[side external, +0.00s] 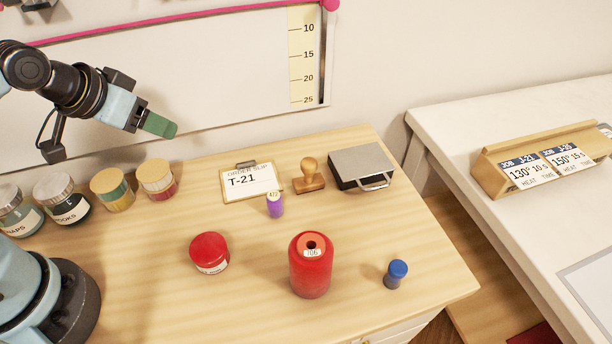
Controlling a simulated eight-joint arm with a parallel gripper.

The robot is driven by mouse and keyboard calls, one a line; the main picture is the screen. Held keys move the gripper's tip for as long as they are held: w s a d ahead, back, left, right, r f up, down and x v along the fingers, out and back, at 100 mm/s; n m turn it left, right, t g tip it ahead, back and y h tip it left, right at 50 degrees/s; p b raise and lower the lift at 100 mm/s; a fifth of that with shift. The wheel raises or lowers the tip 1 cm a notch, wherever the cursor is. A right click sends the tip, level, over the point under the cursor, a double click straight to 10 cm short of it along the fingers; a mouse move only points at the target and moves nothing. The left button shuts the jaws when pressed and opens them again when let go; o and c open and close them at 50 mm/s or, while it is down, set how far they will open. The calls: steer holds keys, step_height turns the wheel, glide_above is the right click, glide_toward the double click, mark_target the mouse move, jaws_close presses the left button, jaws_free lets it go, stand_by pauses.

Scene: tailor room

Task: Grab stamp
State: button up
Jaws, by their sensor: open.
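A wooden stamp (309,177) with a round knob handle stands upright on the wooden table, between the order slip clipboard and the grey-topped case. My gripper (160,127) is in the upper left of the side view, raised above the table and well to the left of the stamp. One green finger shows clearly; the other is hidden. It is open and no object shows at the finger. It is apart from the stamp.
Around the stamp are the clipboard (250,184), a purple spool (275,205) and the case (361,167). A red tin (209,253), red thread cone (310,265) and blue-topped item (396,274) stand nearer. Several jars (111,189) line the left. Bare tabletop lies between.

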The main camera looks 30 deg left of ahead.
steer(key=w+d+f+m+t, duration=0.1)
steer(key=w+d+f+t, duration=0.2)
steer(key=d, duration=0.7)
steer(key=m+t+h, duration=0.1)
steer(key=t+h, duration=0.1)
steer(key=h, duration=0.1)
glide_toward(307, 162)
steer(key=shift+x, duration=5.4)
steer(key=shift+s+f, duration=0.1)
steer(key=shift+f, duration=0.05)
steer(key=c, duration=1)
